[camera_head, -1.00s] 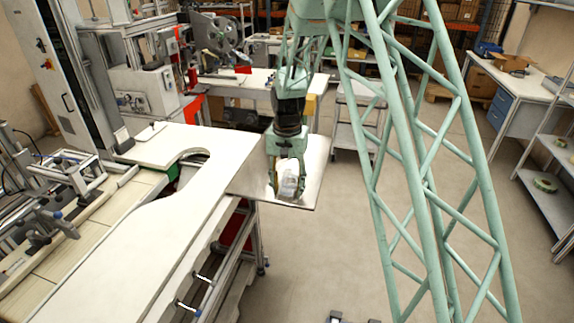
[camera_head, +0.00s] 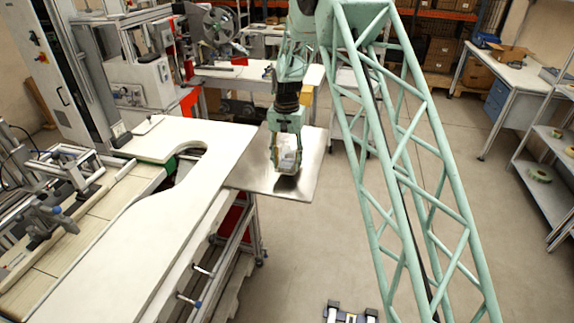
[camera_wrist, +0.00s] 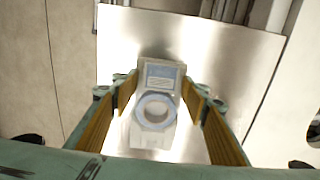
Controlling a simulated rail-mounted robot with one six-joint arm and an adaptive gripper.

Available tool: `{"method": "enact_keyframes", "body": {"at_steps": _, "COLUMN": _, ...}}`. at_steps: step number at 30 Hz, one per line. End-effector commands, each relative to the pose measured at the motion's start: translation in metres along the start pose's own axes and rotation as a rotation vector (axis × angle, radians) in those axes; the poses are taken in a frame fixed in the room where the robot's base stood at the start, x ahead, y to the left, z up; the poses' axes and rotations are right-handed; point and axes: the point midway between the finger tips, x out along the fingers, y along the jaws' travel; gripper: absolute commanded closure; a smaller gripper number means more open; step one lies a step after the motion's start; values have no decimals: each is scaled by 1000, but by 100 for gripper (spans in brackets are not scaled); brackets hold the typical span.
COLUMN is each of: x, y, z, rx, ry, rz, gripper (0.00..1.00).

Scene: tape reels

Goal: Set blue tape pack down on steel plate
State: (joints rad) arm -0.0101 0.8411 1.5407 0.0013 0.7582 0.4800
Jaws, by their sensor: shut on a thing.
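The blue tape pack (camera_head: 289,160) is a pale, whitish pack held at my gripper (camera_head: 285,153) in the head view. In the wrist view the pack (camera_wrist: 160,78) shows a label and a pale blue ring between the yellow-padded fingers of my gripper (camera_wrist: 160,98). The fingers are shut on its sides. The steel plate (camera_head: 248,175) is a shiny sheet beneath the pack, and it fills the middle of the wrist view (camera_wrist: 235,65). The pack is over the plate, close to its surface; I cannot tell whether it touches.
A white worktop (camera_head: 150,215) with a curved cutout adjoins the plate on the left. The plate's right and front edges hang over open floor (camera_head: 345,235). A shelf rack (camera_head: 545,185) and a desk (camera_head: 500,75) stand at the right. The plate around the pack is bare.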

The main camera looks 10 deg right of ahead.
Motion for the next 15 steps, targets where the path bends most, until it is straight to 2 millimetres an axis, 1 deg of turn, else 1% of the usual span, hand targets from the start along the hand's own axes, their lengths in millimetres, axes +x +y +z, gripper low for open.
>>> {"method": "enact_keyframes", "body": {"at_steps": 3, "x": 1, "y": -3, "z": -14, "rx": 1, "ry": 0, "rz": 0, "gripper": 71}}
{"method": "enact_keyframes", "body": {"at_steps": 6, "x": 2, "y": -4, "z": -21, "rx": 0, "ry": 0, "rz": 0, "gripper": 71}}
{"method": "enact_keyframes", "body": {"at_steps": 15, "x": 3, "y": -5, "z": -25, "rx": 0, "ry": -1, "rz": 1, "gripper": 71}}
